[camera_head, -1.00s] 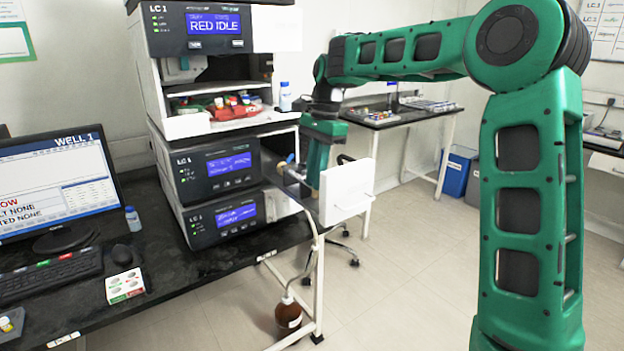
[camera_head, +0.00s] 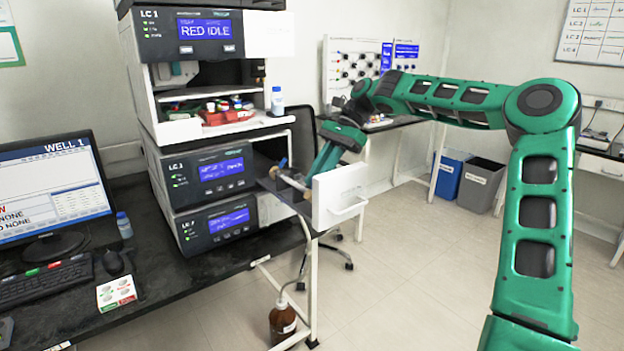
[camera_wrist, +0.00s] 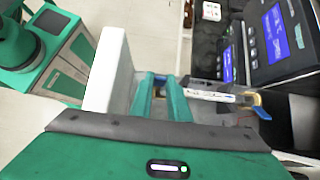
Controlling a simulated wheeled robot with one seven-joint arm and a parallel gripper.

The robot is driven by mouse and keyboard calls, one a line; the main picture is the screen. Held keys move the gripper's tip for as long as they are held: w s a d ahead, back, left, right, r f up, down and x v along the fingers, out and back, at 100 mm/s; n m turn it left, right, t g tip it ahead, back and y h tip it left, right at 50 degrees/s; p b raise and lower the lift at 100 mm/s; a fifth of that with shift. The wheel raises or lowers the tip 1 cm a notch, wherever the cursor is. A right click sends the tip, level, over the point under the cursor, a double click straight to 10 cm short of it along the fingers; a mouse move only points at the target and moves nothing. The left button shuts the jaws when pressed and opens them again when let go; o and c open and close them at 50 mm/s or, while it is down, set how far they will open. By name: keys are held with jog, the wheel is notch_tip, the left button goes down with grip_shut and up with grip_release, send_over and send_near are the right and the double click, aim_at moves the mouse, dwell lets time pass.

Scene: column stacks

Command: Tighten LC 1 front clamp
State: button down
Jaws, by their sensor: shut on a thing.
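The LC 1 stack (camera_head: 200,165) stands on the left bench, with a white drawer front (camera_head: 340,192) sticking out at its right side. A pale column (camera_head: 292,182) lies between the stack and the drawer front; it also shows in the wrist view (camera_wrist: 215,97). Blue (camera_wrist: 228,65) and yellow-brass (camera_wrist: 262,112) clamp-like parts sit along it. My gripper (camera_wrist: 161,85) reaches in behind the drawer front, at the column's front end. Its green fingers are close together, shut on the front clamp. The clamp is mostly hidden between them. In the head view my gripper (camera_head: 312,172) is partly hidden by the drawer front.
A monitor (camera_head: 55,190), a keyboard and a small bottle (camera_head: 124,225) stand on the left bench. A brown bottle (camera_head: 283,320) is below its end, with a tube rising from it. Two bins (camera_head: 470,180) and a chair stand behind. The floor in front is clear.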

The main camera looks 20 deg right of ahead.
jog(key=d+y, duration=0.1)
jog(key=g+y, duration=0.1)
jog(key=y, duration=0.1)
jog(key=w+d+f+y, duration=0.1)
jog(key=shift+d+y, duration=0.3)
jog(key=shift+y, duration=0.1)
jog(key=shift+w+d+f+g+y, duration=0.1)
jog(key=shift+d+f+g+y, duration=0.2)
jog(key=shift+y, duration=0.45)
jog(key=shift+d+f+g+y, duration=0.2)
jog(key=shift+f+g+y, duration=0.15)
jog(key=shift+y, duration=0.45)
jog(key=shift+w+d+f+g+y, duration=0.1)
jog(key=shift+d+f+g+y, duration=0.2)
jog(key=shift+y, duration=0.45)
jog(key=c, duration=1.7)
grip_release()
jog(key=shift+a, duration=0.1)
jog(key=v, duration=1.1)
jog(key=shift+f, duration=0.1)
